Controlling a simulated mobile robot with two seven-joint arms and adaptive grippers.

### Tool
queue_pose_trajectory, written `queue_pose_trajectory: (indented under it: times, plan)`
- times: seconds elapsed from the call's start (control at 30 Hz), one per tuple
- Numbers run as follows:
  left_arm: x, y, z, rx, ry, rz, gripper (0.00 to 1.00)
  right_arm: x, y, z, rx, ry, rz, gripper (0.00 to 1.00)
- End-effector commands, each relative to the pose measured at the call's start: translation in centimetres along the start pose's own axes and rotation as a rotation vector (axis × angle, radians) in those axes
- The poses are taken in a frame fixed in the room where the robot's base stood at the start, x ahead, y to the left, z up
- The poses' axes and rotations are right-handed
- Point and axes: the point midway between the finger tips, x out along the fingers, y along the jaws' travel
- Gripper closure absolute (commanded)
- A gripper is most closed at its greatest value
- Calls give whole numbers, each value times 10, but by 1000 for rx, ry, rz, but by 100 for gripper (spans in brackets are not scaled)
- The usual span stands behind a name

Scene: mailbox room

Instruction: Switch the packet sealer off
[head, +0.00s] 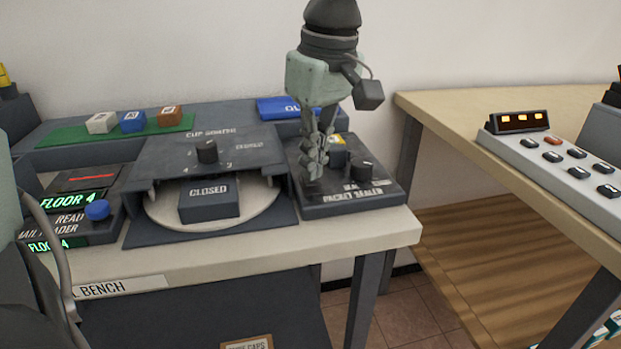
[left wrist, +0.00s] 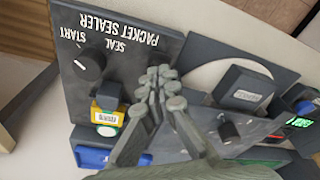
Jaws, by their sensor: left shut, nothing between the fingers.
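The packet sealer (head: 319,206) is a dark panel at the right end of the bench, with a black knob (head: 362,169) on top. In the left wrist view the panel (left wrist: 128,63) reads PACKET SEALER, SEAL and START, and its knob (left wrist: 88,66) has a small pale mark; its exact setting is hard to read. My left gripper (head: 313,172) points down over the sealer, left of the knob in the head view. Its fingers (left wrist: 162,78) are shut and empty, apart from the knob. My right gripper is not in view.
A yellow-labelled block (left wrist: 108,115) stands on the sealer near the knob. Left of the sealer is a cup machine with a CLOSED block (head: 209,202) on a round plate and its own knob (head: 207,151). A second table (head: 450,118) with a button console stands at right, across a gap.

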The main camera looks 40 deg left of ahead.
Motion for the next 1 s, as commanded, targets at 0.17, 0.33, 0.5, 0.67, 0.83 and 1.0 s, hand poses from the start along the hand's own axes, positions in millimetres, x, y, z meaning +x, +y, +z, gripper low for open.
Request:
queue_pose_trajectory:
  times: [0.17,0.33,0.5,0.67,0.83,1.0]
  plan:
    - [4,0,0,0,0,0,100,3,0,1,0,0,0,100]
    - [6,0,1,0,0,0,100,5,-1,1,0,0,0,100]
    - [9,0,1,0,0,0,100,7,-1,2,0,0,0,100]
    - [9,0,1,0,0,0,100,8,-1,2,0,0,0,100]
    - [2,0,0,0,1,0,100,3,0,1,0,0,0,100]
    - [-12,0,-2,-1,1,0,100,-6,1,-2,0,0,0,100]
